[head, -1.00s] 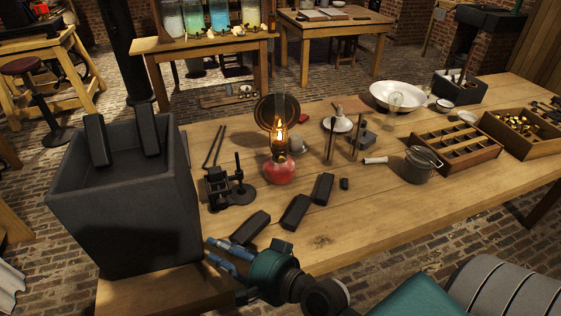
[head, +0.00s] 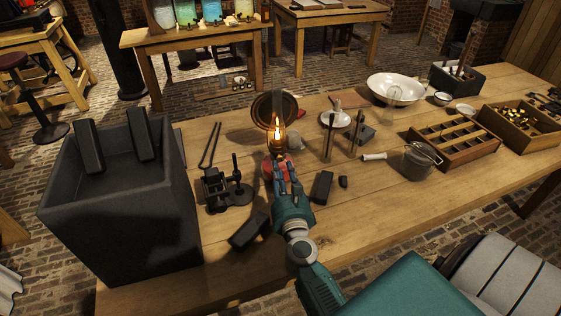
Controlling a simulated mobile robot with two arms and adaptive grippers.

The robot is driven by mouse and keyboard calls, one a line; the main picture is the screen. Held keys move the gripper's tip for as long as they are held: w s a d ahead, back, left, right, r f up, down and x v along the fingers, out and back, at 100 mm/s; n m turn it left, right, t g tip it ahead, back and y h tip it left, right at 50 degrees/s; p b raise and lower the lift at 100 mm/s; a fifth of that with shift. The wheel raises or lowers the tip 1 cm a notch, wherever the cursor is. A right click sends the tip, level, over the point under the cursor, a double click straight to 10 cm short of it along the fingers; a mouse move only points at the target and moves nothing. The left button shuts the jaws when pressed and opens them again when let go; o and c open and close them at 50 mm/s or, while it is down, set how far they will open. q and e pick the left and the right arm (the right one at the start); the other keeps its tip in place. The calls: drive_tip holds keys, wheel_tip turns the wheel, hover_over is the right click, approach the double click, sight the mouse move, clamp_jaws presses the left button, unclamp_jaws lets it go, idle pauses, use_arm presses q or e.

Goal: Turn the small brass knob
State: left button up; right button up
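An oil lamp with a red base (head: 269,170), a lit flame and a round dark reflector (head: 267,106) stands on the wooden table. The small brass knob cannot be made out; the lamp's burner is small in view and my gripper covers part of the base. My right gripper (head: 282,166) is in front of the lamp, its fingers pointing up and away at the base and burner. Whether the fingers touch the lamp or how far apart they are is not clear. My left gripper is not in view.
Black blocks (head: 321,187) and (head: 250,231) lie near my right arm. A small black stand (head: 215,190) is left of the lamp, beside a large dark tank (head: 120,230). A lidded pot (head: 418,162) and a divided wooden tray (head: 455,161) are to the right.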

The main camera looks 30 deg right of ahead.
sight(279, 159)
drive_tip(key=shift+x, duration=1.7)
clamp_jaws()
drive_tip(key=shift+r, duration=0.1)
